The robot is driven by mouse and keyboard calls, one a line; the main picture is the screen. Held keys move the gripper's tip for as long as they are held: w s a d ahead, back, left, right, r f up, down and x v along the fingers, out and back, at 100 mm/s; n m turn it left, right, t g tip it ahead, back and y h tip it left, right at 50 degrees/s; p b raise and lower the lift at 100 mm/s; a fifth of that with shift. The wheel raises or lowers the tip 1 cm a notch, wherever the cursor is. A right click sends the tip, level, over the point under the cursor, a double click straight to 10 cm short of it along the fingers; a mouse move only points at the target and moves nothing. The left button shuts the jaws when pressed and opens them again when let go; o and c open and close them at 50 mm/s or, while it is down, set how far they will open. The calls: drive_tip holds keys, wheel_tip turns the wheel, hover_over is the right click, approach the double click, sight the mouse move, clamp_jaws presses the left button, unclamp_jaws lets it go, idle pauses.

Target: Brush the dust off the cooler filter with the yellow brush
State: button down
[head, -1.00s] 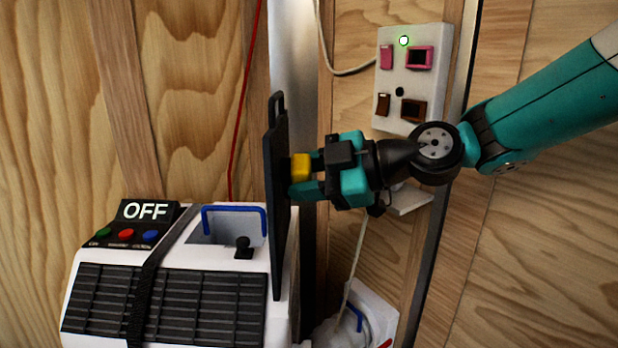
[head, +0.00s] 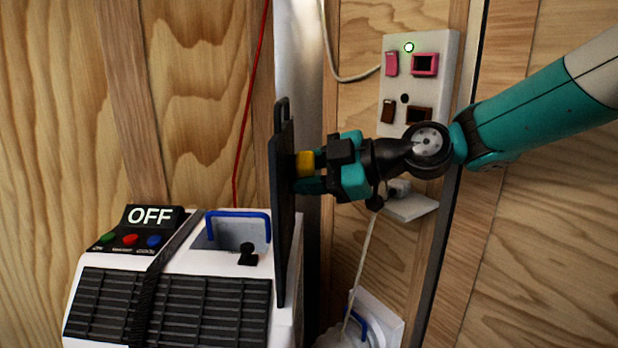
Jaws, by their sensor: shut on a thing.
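The cooler (head: 215,260) is a white box with black louvred grilles and a panel reading OFF (head: 150,215). A thin dark filter panel (head: 283,210) with a loop handle on top stands upright, nearly edge-on, at the cooler's right side. My gripper (head: 308,172) is right of the filter, pointing left. It is shut on the yellow brush (head: 304,163), of which only a small yellow block shows. The brush is at the filter's right face, in its upper half. I cannot tell whether it touches. The filter's broad faces and any dust are hidden by the angle.
A white switch plate (head: 404,100) with a lit green lamp is on the wooden wall behind my arm. A small shelf (head: 412,207) sits below it. A white object with a blue handle (head: 368,315) stands low at right. A red cord (head: 247,110) hangs behind the cooler.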

drive_tip(key=shift+a, duration=0.1)
drive_tip(key=s+b, duration=0.2)
drive_tip(key=s, duration=0.1)
drive_tip(key=shift+a+f, duration=0.1)
drive_tip(key=shift+a, duration=0.1)
drive_tip(key=shift+s+a+b, duration=0.15)
drive_tip(key=shift+s+b, duration=0.2)
drive_tip(key=shift+s, duration=0.3)
drive_tip(key=shift+d+b, duration=0.5)
drive_tip(key=shift+d, duration=0.1)
drive_tip(key=b, duration=0.2)
approach(285, 187)
drive_tip(key=shift+w+a+f, duration=0.2)
drive_tip(key=shift+w+f, duration=0.65)
drive_tip(key=shift+f, duration=0.2)
